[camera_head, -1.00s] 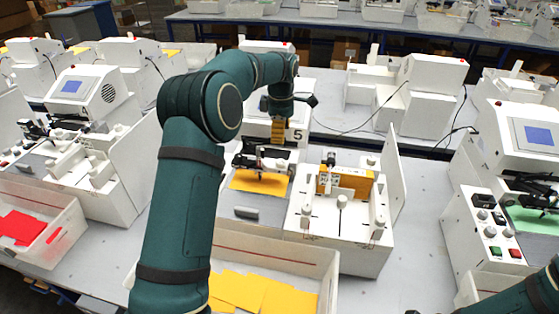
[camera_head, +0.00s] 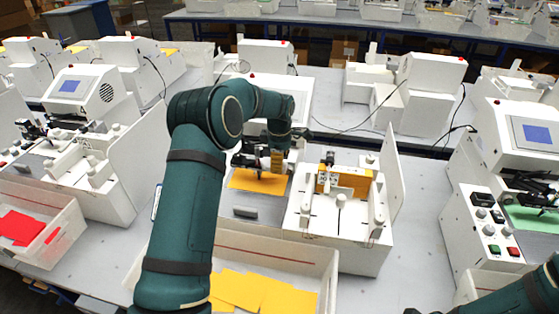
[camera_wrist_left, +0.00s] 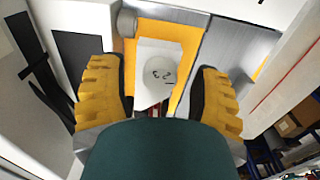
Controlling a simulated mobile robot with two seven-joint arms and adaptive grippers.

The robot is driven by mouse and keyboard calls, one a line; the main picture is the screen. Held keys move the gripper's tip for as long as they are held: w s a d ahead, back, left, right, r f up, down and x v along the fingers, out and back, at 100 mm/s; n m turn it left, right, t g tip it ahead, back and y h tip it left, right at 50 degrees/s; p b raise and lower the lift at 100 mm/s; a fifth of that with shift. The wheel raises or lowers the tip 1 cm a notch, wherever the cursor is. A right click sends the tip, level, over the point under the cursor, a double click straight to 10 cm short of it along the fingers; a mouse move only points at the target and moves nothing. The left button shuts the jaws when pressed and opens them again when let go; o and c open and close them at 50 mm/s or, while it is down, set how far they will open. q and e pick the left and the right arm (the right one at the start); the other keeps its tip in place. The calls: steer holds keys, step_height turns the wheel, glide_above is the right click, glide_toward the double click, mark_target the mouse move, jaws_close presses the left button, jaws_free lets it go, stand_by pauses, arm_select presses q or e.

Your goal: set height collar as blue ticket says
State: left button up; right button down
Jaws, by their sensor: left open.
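A white collar-like piece with a round top marked with digits, 2 and 3 among them (camera_wrist_left: 160,72), shows in the left wrist view. My left gripper (camera_wrist_left: 158,95) is open with its yellow fingers on both sides of it, apart from it. In the head view my left gripper (camera_head: 277,161) is low at the middle plotter, over a yellow-orange sheet (camera_head: 255,182), and the collar is hidden there. A small card with a blue edge (camera_head: 156,203) shows partly beside my left arm; its text is unreadable. My right gripper is out of view.
A white control box (camera_head: 340,220) with knobs and an upright side panel (camera_head: 391,165) stands right of the gripper. A bin of yellow sheets (camera_head: 300,251) is in front, and a bin with red sheets (camera_head: 60,215) is at the left. Other plotters stand around.

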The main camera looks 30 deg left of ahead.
arm_select(q)
jaws_close()
steer(key=shift+m, duration=0.3)
steer(key=m, duration=0.5)
steer(key=shift+m, duration=0.3)
steer(key=m, duration=1.1)
steer(key=shift+m, duration=0.4)
steer(key=m, duration=0.5)
steer(key=shift+m, duration=0.4)
jaws_free()
